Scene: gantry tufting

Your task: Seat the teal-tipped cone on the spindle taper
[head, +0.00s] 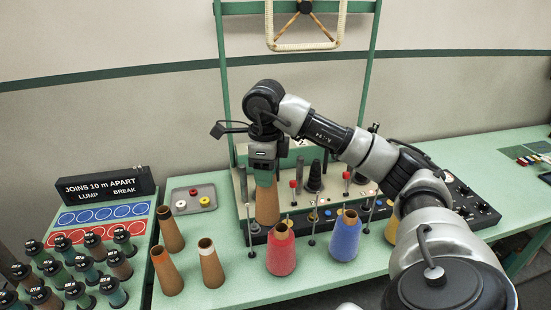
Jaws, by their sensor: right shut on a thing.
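My right gripper (264,170) points down and is shut on the upper end of a tan-brown cone (267,204). The cone hangs upright, wide end down, in front of the machine's pale panel at its left side. Whether the cone's base touches anything below is unclear. My left gripper is out of view.
Three bare cones (211,266) stand at the left front. Red (281,254) and blue (345,238) yarn cones stand among thin posts to the right. A grey tray (194,190) holds small rings. A rack of dark-capped spools (90,270) is at the far left.

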